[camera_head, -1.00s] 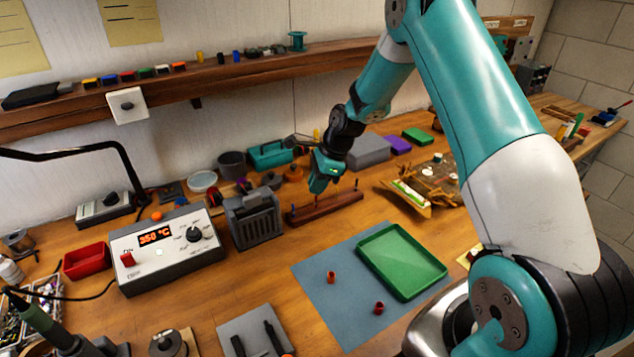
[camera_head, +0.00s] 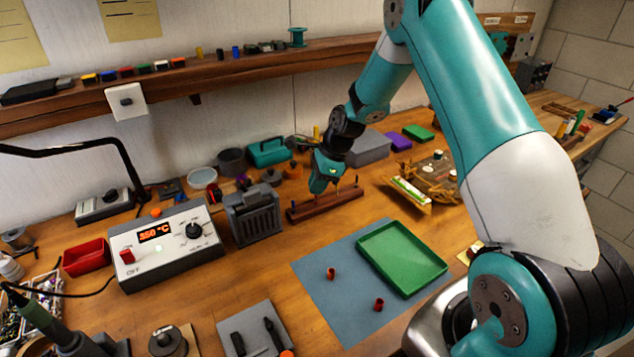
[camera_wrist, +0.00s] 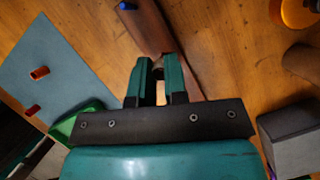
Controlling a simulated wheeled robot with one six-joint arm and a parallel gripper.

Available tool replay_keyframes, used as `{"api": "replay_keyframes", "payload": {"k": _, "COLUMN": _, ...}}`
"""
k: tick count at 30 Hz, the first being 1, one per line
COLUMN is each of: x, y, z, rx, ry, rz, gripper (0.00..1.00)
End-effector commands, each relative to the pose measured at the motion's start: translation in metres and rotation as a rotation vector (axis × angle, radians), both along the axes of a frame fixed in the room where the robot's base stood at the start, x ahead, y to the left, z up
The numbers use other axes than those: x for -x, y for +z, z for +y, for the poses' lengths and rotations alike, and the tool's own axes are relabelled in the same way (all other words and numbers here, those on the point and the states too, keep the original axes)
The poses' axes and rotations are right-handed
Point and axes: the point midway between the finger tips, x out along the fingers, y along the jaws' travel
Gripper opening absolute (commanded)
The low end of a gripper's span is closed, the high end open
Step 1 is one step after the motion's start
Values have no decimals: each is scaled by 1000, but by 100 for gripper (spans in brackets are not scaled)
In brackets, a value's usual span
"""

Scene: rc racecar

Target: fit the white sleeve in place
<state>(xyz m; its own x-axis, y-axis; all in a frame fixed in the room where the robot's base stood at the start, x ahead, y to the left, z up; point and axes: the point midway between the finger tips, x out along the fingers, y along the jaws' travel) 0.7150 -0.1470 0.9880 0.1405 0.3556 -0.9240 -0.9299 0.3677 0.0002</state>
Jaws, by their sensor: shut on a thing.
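My gripper (camera_head: 319,192) points down over the dark reddish-brown wooden bar (camera_head: 338,203), near the bar's middle. In the wrist view my gripper (camera_wrist: 159,66) is closed around a small pale piece (camera_wrist: 158,74), which I take to be the white sleeve. The fingers cover most of it, and the head view does not show it clearly. Thin upright pegs stand on the bar, including a blue-tipped one (camera_wrist: 127,6) near one end. I cannot tell whether the sleeve touches a peg.
Two red sleeves (camera_head: 331,273) (camera_head: 379,304) lie on the blue-grey mat (camera_head: 320,300) beside an empty green tray (camera_head: 402,258). A dark grey ribbed holder (camera_head: 252,215) stands close left of the bar. A grey box (camera_head: 369,148) stands behind.

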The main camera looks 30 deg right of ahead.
Motion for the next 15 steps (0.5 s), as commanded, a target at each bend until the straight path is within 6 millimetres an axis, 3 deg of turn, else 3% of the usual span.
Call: {"api": "replay_keyframes", "payload": {"k": 15, "x": 0, "y": -16, "z": 0, "rx": 0, "ry": 0, "rz": 0, "gripper": 0}}
